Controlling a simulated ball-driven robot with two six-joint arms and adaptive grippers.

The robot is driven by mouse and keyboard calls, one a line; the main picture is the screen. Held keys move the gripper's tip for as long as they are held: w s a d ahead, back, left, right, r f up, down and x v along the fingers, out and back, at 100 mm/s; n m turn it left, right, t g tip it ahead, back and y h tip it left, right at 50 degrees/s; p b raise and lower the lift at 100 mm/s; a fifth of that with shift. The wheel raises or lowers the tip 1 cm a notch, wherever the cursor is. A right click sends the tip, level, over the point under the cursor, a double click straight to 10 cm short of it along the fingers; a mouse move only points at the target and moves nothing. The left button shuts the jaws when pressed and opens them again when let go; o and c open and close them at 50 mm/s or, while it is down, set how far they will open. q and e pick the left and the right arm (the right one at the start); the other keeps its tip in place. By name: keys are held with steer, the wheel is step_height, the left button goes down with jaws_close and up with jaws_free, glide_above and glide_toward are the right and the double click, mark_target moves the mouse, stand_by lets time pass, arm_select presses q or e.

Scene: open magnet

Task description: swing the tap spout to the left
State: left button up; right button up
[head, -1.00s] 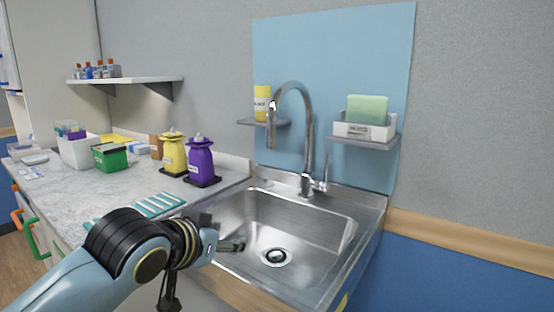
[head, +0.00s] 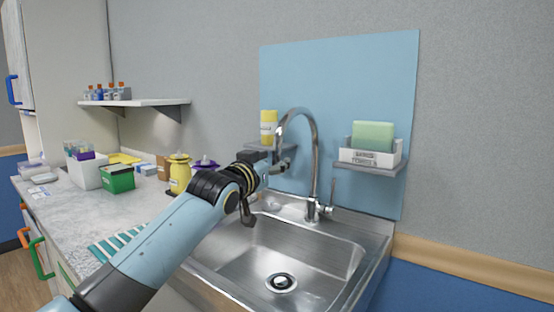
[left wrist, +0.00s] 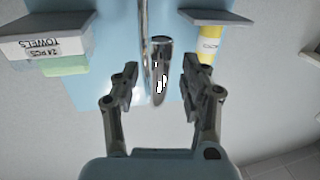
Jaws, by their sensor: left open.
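The tap (head: 316,160) is a tall chrome gooseneck at the back of the sink, with its spout end (head: 279,132) hanging toward the left. My left gripper (head: 284,162) is raised at the tap, around the lower end of the spout, partly hidden by its own wrist. In the left wrist view, which is upside down, my left gripper (left wrist: 155,88) is open, with one finger on each side of the spout end (left wrist: 161,65). Gaps show between the fingers and the spout. My right gripper is not in view.
The steel sink (head: 255,245) lies below. A small shelf with a yellow bottle (head: 268,124) is close behind the gripper. Another shelf (head: 368,168) holds a box with a green sponge at the right. Yellow (head: 181,176) and purple dispensers stand on the counter at left.

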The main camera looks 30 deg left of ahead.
mark_target(275, 162)
arm_select(q)
steer(key=shift+w+a, duration=0.1)
steer(key=shift+w, duration=1.25)
jaws_close()
steer(key=shift+w+f, duration=0.15)
